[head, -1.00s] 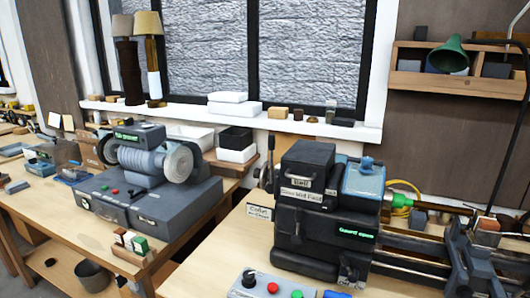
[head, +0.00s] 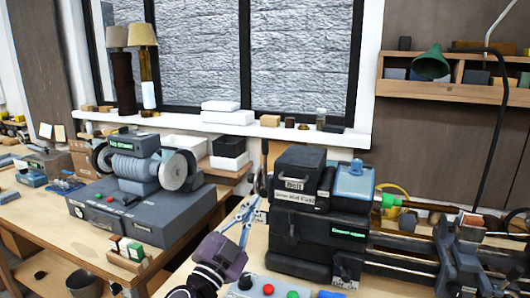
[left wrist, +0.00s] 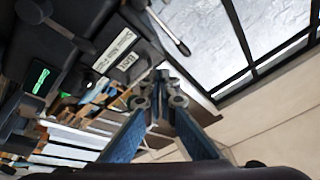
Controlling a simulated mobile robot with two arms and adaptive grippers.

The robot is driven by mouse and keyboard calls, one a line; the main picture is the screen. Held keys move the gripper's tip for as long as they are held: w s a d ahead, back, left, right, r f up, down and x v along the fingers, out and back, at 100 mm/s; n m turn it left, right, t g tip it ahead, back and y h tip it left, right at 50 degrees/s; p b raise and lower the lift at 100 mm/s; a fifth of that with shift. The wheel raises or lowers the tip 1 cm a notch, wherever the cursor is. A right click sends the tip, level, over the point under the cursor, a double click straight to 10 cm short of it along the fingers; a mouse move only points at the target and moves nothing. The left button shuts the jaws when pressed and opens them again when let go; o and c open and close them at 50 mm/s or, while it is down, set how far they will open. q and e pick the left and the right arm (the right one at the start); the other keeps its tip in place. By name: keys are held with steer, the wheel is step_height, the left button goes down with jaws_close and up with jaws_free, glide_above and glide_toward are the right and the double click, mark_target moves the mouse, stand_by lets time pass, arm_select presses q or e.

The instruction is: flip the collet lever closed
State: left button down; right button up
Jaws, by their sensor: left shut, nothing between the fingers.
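The collet lever (head: 263,165) is a thin upright handle at the left side of the dark lathe headstock (head: 300,212). In the left wrist view a rod that looks like this lever (left wrist: 168,27) stands above the fingertips. My left gripper (head: 253,203) has slim blue fingers and points up toward the headstock's left side, below the lever's top. In the left wrist view its fingertips (left wrist: 160,76) meet with nothing between them, apart from the rod. The lever's base is hard to make out. My right gripper is not in view.
A control box (head: 268,289) with coloured buttons sits at the front edge. A grey bench grinder (head: 140,165) stands on the left bench. The window sill (head: 300,131) with boxes runs behind. The wooden top left of the headstock has some free room.

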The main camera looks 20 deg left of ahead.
arm_select(q)
steer(key=w+d+r+m+g+h, duration=0.1)
steer(key=d+r+m+g+h, duration=0.25)
steer(key=r+m+h, duration=0.65)
steer(key=w+a+m+g+y, duration=0.3)
steer(key=a+m, duration=0.1)
steer(key=a, duration=0.2)
steer(key=shift+w+a+f+m, duration=0.15)
steer(key=shift+a+f+m, duration=0.15)
steer(key=shift+f+m, duration=0.15)
steer(key=shift+w+d, duration=0.1)
steer(key=p, duration=0.3)
glide_above(265, 167)
steer(key=s, duration=0.2)
steer(key=shift+s+d, duration=0.15)
steer(key=shift+d, duration=0.3)
